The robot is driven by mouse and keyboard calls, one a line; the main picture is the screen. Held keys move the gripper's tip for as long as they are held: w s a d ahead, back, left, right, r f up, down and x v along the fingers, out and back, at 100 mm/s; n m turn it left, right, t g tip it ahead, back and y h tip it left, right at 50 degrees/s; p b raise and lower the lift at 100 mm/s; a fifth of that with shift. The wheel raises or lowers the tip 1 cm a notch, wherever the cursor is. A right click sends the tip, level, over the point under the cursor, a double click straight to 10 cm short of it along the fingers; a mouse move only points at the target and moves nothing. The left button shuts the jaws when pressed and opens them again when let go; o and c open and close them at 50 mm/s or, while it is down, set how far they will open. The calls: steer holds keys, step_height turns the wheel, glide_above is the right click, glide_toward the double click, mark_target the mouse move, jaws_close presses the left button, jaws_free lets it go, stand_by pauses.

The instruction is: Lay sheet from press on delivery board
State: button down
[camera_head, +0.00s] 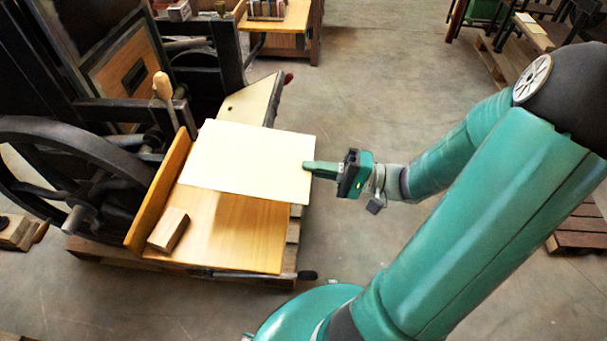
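A cream sheet (248,160) is held out flat at its right edge by my gripper (309,167). My gripper's green fingers are closed on that edge. The sheet is over the back part of a wooden delivery board (232,232), with bare board showing in front of it. I cannot tell how much of the sheet touches the board. The black press (130,60) with its large wheel (60,170) stands to the left. My green arm comes in from the right.
A small wooden block (168,229) lies on the board's front left, beside an upright wooden side wall (160,190). A pale slanted board (252,102) is behind the sheet. A black-ended handle (307,275) sticks out at the front. Floor is clear at centre right.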

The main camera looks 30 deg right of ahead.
step_height(320, 180, down, 8)
steer(key=shift+a+r, duration=0.2)
stand_by(0.7)
stand_by(0.3)
steer(key=c, duration=1.6)
jaws_free()
steer(key=shift+o, duration=0.6)
steer(key=shift+s+d, duration=0.1)
steer(key=shift+r+v, duration=0.15)
steer(key=shift+v, duration=0.9)
steer(key=shift+r+v, duration=0.15)
steer(key=shift+v, duration=0.9)
